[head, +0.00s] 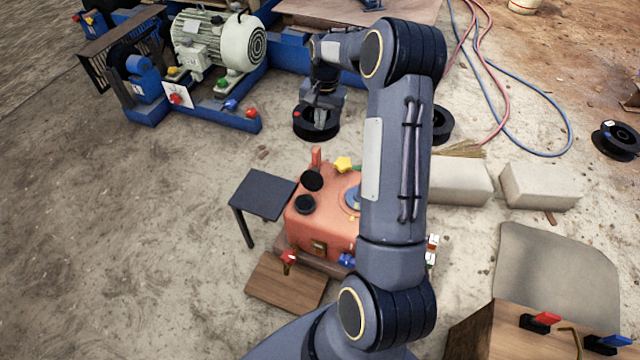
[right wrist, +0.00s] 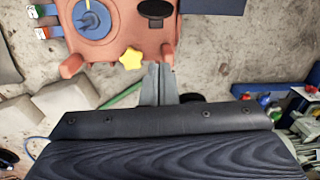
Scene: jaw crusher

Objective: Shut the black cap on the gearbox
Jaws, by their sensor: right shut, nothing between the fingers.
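The orange-red gearbox (head: 328,212) stands at the middle of the head view, partly hidden behind my right arm. The black cap (head: 313,180) shows as a tilted disc on its top, apart from a round black neck (head: 305,204) just in front of it. In the right wrist view the gearbox (right wrist: 112,38) is at the top, with the cap as a dark oval (right wrist: 156,9) near the upper edge. My right gripper (head: 326,98) is shut and empty beyond the gearbox; its fingertips (right wrist: 158,70) show in the wrist view near a yellow star knob (right wrist: 131,58). My left gripper is not in view.
A dark side table (head: 263,192) stands left of the gearbox. A red-handled valve (head: 288,257) is at its front. A black spool (head: 303,124) lies behind, under my right gripper. Pale blocks (head: 540,187) are at the right. A motor on a blue frame (head: 215,48) is at the back left.

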